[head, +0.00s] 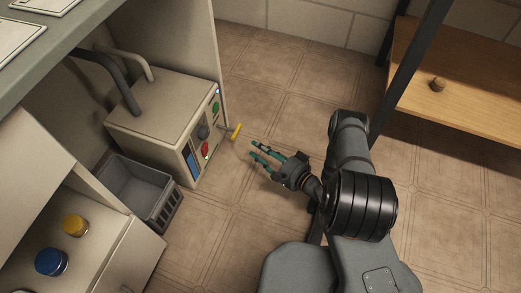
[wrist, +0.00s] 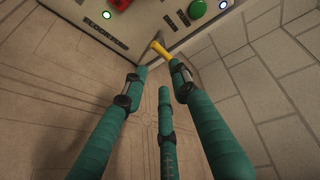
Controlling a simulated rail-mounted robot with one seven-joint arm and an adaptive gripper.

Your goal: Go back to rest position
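My gripper (head: 256,150) has three teal fingers and is in the middle of the head view. Its fingers are spread with nothing between them, and they point left toward a beige control box (head: 150,125). In the wrist view the fingertips (wrist: 160,75) are apart, just below a yellow-handled lever (wrist: 160,49) on the box. The yellow lever (head: 236,131) sticks out of the box's side in the head view, a short way beyond the fingertips. No contact with the lever shows. My arm is bent, standing over the tiled floor.
The box carries a green button (head: 215,107) and a red control (head: 205,149). A grey crate (head: 124,180) stands beside it. A blue-lidded jar (head: 51,262) and a yellow-lidded jar (head: 75,225) are lower left. A wooden shelf (head: 455,70) with a dark post is right. Floor between is clear.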

